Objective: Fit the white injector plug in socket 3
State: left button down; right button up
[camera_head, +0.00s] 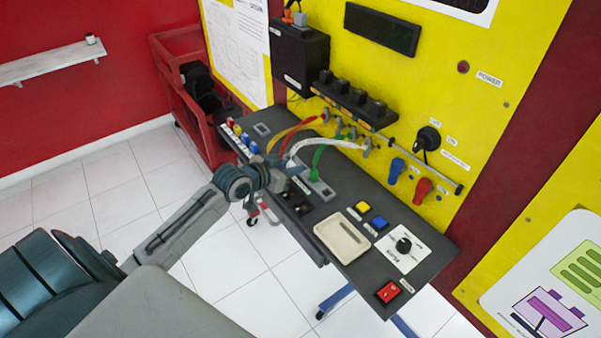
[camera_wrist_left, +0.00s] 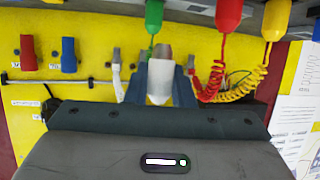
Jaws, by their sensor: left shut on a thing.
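My left gripper (camera_head: 288,166) is shut on the white injector plug (camera_wrist_left: 160,82), above the bench's left-middle part. In the left wrist view the plug sits between the two blue fingers (camera_wrist_left: 160,66). In the head view the gripper mostly hides the plug, and its white cable (camera_head: 308,143) arcs back to the wall rail. A green plug (camera_wrist_left: 154,15), a red plug (camera_wrist_left: 229,16) and a yellow plug (camera_wrist_left: 277,18) line the wrist view's top edge. A grey socket block (camera_head: 325,190) shows partly beside the gripper; socket 3 cannot be made out. My right gripper is out of view.
The dark bench (camera_head: 353,285) carries a beige tray (camera_head: 341,238), a dial panel (camera_head: 403,247) and a red switch (camera_head: 387,291). Blue and red handles (camera_head: 423,189) stick out from the yellow wall. Coloured cables hang close around the gripper.

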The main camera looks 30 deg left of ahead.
aim_at(292, 195)
pick_arm(q)
jog(key=shift+f+b, duration=1.05)
jog(key=shift+f, duration=0.1)
notch_tip(292, 195, down, 2)
jog(key=shift+f+b, duration=0.2)
jog(key=shift+b, duration=0.9)
jog(key=shift+f, duration=0.45)
jog(key=shift+f, duration=0.15)
jog(key=shift+f+b, duration=0.7)
jog(key=shift+f, duration=0.05)
